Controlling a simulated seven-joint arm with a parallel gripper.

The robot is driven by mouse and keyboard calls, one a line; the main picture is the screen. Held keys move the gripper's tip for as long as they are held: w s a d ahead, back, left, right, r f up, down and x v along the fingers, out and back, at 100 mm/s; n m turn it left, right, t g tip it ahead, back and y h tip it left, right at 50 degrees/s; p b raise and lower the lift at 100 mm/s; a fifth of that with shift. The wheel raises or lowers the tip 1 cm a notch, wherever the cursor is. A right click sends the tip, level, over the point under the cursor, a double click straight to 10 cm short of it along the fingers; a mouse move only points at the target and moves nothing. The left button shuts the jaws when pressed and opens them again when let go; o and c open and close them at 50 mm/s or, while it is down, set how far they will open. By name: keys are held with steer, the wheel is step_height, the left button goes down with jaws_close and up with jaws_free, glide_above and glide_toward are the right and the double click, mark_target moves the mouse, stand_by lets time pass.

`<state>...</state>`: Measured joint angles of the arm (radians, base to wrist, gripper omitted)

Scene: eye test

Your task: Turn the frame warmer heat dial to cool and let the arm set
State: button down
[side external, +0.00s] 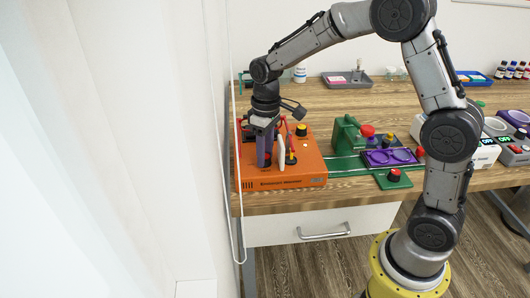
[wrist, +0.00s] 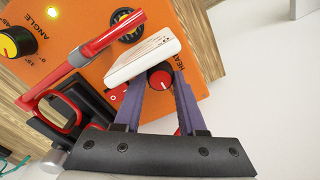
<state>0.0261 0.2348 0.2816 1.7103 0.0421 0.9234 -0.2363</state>
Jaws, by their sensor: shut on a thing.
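The orange frame warmer (side external: 310,172) sits at the left end of the wooden bench. Its red heat dial (wrist: 160,79) shows in the wrist view beside the partly covered word HEAT. My gripper (wrist: 163,83) points down with its purple fingers shut on this dial, one on each side. In the side view my gripper (side external: 265,158) hides the dial. The dial's setting is not readable. A pair of red glasses (wrist: 88,48) is at the warmer, one arm stretched across it. A white slab (wrist: 140,57) with red print stands close to my fingertips and covers part of the panel.
A grey tray (side external: 347,80) is behind. A white wall closes the left side.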

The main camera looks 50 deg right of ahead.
steer(key=shift+r, duration=0.1)
steer(key=shift+c, duration=2.4)
jaws_free()
step_height(320, 180, up, 14)
steer(key=shift+d, duration=0.25)
